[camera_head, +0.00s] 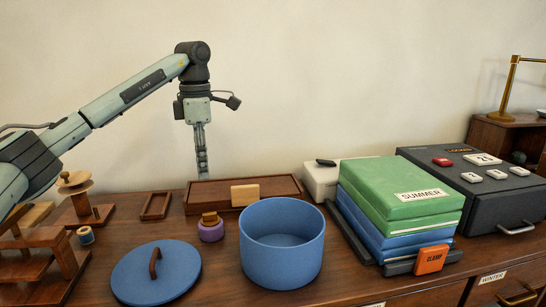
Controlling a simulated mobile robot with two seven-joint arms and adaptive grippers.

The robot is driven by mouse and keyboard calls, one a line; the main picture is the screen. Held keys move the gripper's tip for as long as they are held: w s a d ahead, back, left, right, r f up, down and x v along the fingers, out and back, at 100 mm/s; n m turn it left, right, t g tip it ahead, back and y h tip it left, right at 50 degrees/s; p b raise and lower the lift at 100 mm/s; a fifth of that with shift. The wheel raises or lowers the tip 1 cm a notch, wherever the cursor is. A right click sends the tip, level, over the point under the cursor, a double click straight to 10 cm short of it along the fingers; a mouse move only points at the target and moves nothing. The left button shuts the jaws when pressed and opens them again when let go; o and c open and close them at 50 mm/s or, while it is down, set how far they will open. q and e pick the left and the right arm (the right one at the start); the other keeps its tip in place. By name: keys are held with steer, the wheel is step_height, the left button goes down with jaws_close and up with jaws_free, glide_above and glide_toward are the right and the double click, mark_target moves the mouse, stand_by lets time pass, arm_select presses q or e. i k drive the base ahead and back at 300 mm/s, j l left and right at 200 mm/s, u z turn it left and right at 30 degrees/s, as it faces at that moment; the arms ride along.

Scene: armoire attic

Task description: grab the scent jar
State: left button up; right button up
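The scent jar appears to be the small purple jar (211,232) with a brown stopper-like top. It stands upright on the wooden dresser top, left of the blue round pot. My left gripper (203,174) hangs pointing down near the wall, above and behind the jar, apart from it. Its fingers show as a narrow pair with nothing visible between them. I cannot tell from this angle whether they are open or shut. My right gripper is not in view.
The open blue pot (282,279) stands right of the jar; its blue lid (157,274) lies at front left. A flat wooden box (288,189) with a light block (245,195) is behind. Green and blue cases (402,190) stack at right. A wooden stand (40,262) is at left.

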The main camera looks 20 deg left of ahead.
mark_target(210, 234)
steer(key=k+l, duration=0.1)
steer(key=k, duration=0.4)
steer(key=k+l, duration=0.15)
steer(key=k, duration=0.35)
